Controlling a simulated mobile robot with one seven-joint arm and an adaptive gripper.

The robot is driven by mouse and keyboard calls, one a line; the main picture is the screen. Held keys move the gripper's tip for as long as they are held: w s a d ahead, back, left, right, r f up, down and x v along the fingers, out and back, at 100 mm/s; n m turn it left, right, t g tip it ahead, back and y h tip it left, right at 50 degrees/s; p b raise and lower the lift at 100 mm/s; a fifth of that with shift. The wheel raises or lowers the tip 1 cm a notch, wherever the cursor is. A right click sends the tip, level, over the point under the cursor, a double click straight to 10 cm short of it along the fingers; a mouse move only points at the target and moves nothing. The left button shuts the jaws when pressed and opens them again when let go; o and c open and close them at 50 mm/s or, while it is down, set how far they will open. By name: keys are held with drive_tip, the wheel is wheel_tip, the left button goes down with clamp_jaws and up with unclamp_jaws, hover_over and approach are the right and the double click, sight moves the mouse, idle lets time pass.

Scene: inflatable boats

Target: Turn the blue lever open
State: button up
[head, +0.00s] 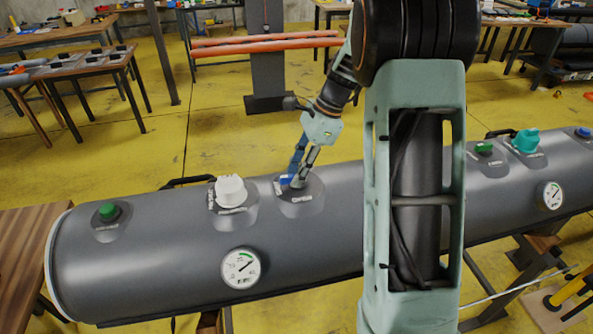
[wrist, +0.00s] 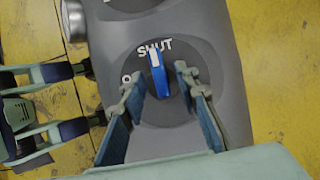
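The blue lever (wrist: 158,78) sits on a round dark grey base on the grey tube. In the wrist view it points up at the word SHUT, with the letter O to its left. My gripper (wrist: 168,92) is open, with one finger on each side of the lever. Whether either finger touches it I cannot tell. In the head view my gripper (head: 297,178) reaches down to the base, and a bit of the blue lever (head: 285,179) shows beside the fingers.
The long grey tube (head: 150,270) lies across the view. A white cap (head: 230,191) stands just left of the lever and a green knob (head: 110,211) farther left. A gauge (head: 241,268) faces the front. Tables with tools (head: 70,65) stand behind on the yellow floor.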

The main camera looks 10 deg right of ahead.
clamp_jaws()
drive_tip(key=shift+n+p, duration=0.3)
drive_tip(key=shift+p, duration=0.05)
drive_tip(key=shift+r+n+g+p, duration=0.1)
drive_tip(key=shift+n+g+p, duration=0.4)
drive_tip(key=shift+n+p, duration=0.4)
drive_tip(key=n+p, duration=0.1)
drive_tip(key=n, duration=0.1)
drive_tip(key=n+g+p, duration=0.1)
drive_tip(key=n, duration=0.1)
drive_tip(key=shift+n+g+h, duration=0.3)
drive_tip(key=shift+h, duration=0.1)
drive_tip(key=n+h+p, duration=0.1)
drive_tip(key=n, duration=0.1)
drive_tip(key=n+g+p, duration=0.1)
drive_tip(key=n, duration=0.2)
drive_tip(key=shift+h, duration=0.4)
drive_tip(key=n+h, duration=0.1)
drive_tip(key=n, duration=0.2)
drive_tip(key=n+h, duration=0.1)
drive_tip(key=n, duration=0.1)
drive_tip(key=shift+n+g+p, duration=0.3)
drive_tip(key=shift+n+g, duration=0.1)
